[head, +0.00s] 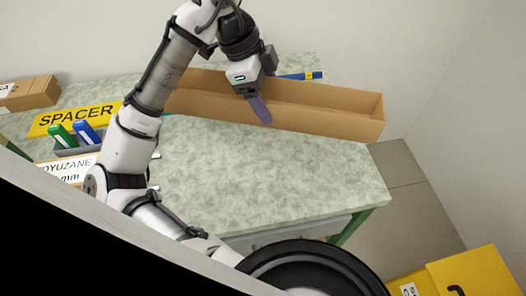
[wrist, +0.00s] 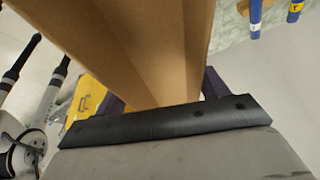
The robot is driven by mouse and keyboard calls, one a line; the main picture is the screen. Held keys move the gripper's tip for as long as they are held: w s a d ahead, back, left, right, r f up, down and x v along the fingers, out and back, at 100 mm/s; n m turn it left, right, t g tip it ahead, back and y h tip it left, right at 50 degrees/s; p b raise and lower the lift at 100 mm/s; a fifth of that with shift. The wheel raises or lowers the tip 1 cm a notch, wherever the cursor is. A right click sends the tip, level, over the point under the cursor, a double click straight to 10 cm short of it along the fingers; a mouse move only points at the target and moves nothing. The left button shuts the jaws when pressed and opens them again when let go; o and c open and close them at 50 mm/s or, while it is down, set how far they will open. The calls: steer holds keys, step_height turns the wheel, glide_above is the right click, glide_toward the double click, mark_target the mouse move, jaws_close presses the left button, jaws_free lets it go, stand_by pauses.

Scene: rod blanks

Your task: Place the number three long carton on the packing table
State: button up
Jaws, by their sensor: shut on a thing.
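A long open brown carton (head: 330,108) lies across the back of the green-topped packing table (head: 270,175) in the head view, its right end reaching past the table's right side. I cannot tell whether it rests on the top or hangs just above it. No number shows on it. My gripper (head: 260,107) is shut on the carton's near wall, with one purple finger in front of it. The wrist view shows the carton (wrist: 135,50) running between the dark fingers; the grip itself is partly hidden by the gripper body.
Blue rods (head: 302,76) lie behind the carton. A yellow SPACER sign (head: 75,118), a grey tray with green and blue markers (head: 75,140) and a small brown box (head: 28,94) are at left. Yellow boxes (head: 475,270) stand at lower right. The table's front middle is clear.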

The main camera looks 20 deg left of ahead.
step_height(320, 180, down, 19)
steer(key=shift+r+p, duration=0.2)
steer(key=shift+p, duration=0.1)
steer(key=shift+f, duration=0.1)
steer(key=o, duration=1)
steer(key=shift+r, duration=0.25)
steer(key=b+v, duration=0.1)
steer(key=v, duration=1)
steer(key=shift+s+r, duration=0.1)
steer(key=shift+r, duration=0.3)
